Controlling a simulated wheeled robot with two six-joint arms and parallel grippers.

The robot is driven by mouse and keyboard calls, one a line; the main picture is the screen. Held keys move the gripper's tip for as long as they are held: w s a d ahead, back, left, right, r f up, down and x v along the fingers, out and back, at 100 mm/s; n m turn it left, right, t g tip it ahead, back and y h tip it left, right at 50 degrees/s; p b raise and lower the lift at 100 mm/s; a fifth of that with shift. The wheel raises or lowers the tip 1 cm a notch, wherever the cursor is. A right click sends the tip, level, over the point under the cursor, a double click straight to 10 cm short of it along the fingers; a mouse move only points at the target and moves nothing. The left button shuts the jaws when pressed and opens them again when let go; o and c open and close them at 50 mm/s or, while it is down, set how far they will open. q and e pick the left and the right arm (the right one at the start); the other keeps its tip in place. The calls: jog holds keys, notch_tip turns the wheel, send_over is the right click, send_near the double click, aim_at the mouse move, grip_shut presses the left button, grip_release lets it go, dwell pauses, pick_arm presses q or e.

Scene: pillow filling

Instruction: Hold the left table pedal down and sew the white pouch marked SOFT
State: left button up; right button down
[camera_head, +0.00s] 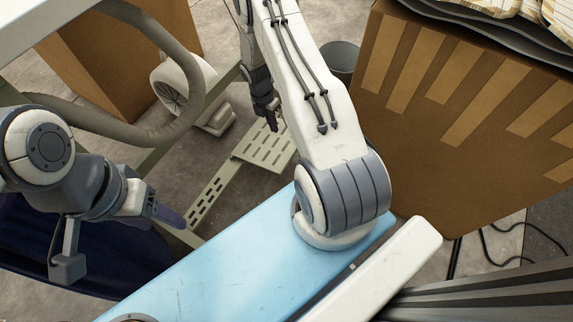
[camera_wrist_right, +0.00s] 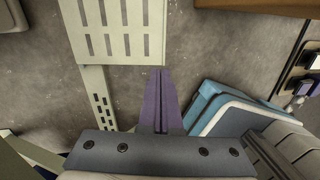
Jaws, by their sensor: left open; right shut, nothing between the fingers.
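A slotted pale green pedal plate (camera_head: 268,148) sits low near the floor in the head view. It also shows at the top of the right wrist view (camera_wrist_right: 122,32). Whether it is the left pedal I cannot tell. My right gripper (camera_head: 272,122) reaches down near the plate's upper edge. In the right wrist view its purple fingers (camera_wrist_right: 158,76) are shut and empty, with tips beside the plate's near edge; contact is unclear. My left gripper (camera_head: 172,214) is open and empty at the left, above dark blue fabric. No white pouch marked SOFT is visible.
A pale green frame with a slotted bar (camera_head: 207,198) stands around the plate. A grey hose (camera_head: 150,133) and a white blower (camera_head: 183,82) lie behind it. Cardboard boxes (camera_head: 465,165) stand at right and back left. Concrete floor shows between them.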

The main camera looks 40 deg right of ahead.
aim_at(288, 160)
pick_arm(q)
jog(key=shift+f, duration=0.7)
pick_arm(e)
jog(key=shift+n, duration=0.5)
jog(key=f, duration=0.1)
jog(key=d+f, duration=0.1)
jog(key=s+d+f, duration=0.1)
jog(key=f, duration=0.1)
pick_arm(q)
notch_tip(288, 160, down, 6)
jog(key=b, duration=0.6)
jog(key=shift+f+b, duration=0.15)
jog(key=shift+b, duration=0.2)
pick_arm(e)
jog(key=x, duration=1.4)
jog(key=shift+a, duration=0.15)
